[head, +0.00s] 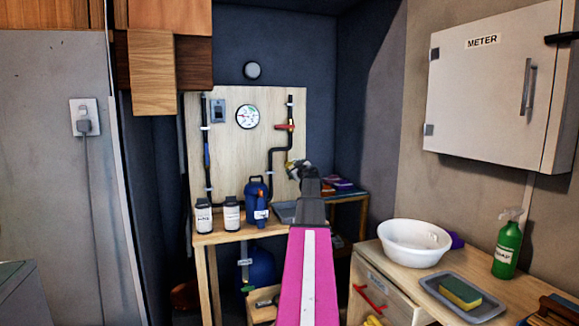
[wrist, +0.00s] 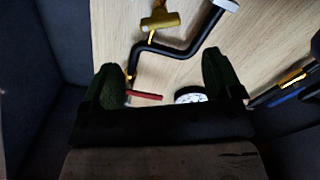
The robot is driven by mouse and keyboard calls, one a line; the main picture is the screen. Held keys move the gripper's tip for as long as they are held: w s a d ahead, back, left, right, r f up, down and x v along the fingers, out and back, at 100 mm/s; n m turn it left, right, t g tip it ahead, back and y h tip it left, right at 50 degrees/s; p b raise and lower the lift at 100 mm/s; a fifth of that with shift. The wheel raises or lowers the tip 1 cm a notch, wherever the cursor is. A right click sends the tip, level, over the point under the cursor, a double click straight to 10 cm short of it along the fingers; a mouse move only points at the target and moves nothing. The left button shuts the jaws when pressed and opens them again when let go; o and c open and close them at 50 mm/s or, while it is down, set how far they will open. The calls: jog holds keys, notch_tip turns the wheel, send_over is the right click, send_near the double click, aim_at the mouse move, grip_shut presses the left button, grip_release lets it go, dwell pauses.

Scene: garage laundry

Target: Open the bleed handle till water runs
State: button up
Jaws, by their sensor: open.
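My gripper (head: 297,169) reaches toward the wooden board at the back. In the wrist view its two dark green fingers (wrist: 162,80) are spread wide, with nothing between them in its grip. A red handle (head: 285,126) sits across the black pipe on the board; in the wrist view it (wrist: 146,95) shows past the left finger. A yellow T-shaped handle (wrist: 160,20) is beyond the fingers beside the pipe bend; my gripper largely hides that spot in the head view. Neither handle carries readable words, so I cannot tell which is the bleed handle. No running water is visible.
A round gauge (head: 247,116) is on the board (head: 230,160). At right are a white basin (head: 414,243), a green spray bottle (head: 507,250) and the meter cabinet (head: 480,95).

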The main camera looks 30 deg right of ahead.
aim_at(290, 164)
jog(key=x, duration=1)
jog(key=shift+w+d, duration=0.1)
jog(key=shift+w, duration=0.15)
jog(key=c, duration=0.9)
